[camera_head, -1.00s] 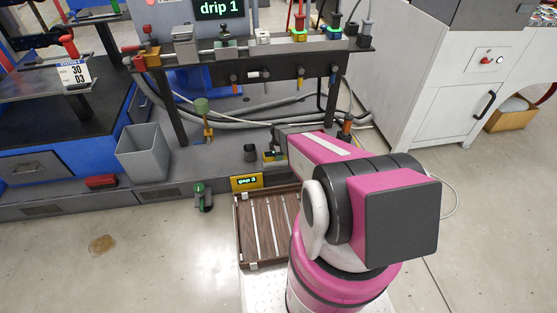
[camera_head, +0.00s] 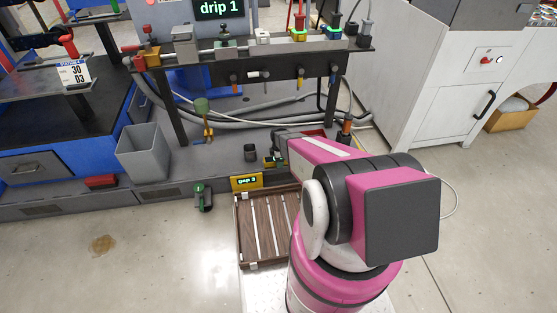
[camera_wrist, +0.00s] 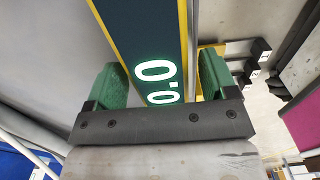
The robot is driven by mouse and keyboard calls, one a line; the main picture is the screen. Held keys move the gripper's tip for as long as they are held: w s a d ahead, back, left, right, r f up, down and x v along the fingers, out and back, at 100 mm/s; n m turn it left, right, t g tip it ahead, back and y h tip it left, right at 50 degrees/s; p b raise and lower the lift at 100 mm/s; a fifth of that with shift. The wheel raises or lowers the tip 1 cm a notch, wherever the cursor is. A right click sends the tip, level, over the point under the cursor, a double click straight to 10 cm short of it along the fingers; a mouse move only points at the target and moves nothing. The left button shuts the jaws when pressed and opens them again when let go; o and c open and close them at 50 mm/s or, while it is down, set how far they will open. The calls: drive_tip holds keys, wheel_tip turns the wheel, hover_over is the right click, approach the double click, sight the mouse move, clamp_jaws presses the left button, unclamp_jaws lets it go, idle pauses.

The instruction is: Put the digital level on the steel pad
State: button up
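The digital level shows in the wrist view as a long dark teal body (camera_wrist: 145,32) with yellow edges and a lit "0.0" readout. My gripper (camera_wrist: 162,80) has a green finger on each side of it. The fingers are apart, with narrow gaps visible between them and the level. In the head view my gripper (camera_head: 275,160) is low over the grey platform, left of my magenta arm. I cannot pick out the steel pad with certainty.
A small dark cup (camera_head: 250,152) stands just left of my gripper. A yellow-framed display (camera_head: 247,183) sits behind a brown slatted tray (camera_head: 240,232). A bench rail (camera_head: 205,82) with tools and hoses is behind. A grey bin (camera_head: 143,153) stands left. The floor at left is mostly clear.

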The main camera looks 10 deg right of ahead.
wheel_tip(320, 180, up, 12)
drive_tip(key=s+r+m, duration=1.8)
drive_tip(key=s+r, duration=0.3)
drive_tip(key=r, duration=0.4)
drive_tip(key=shift+s+r, duration=0.15)
drive_tip(key=shift+r, duration=0.1)
idle(1.1)
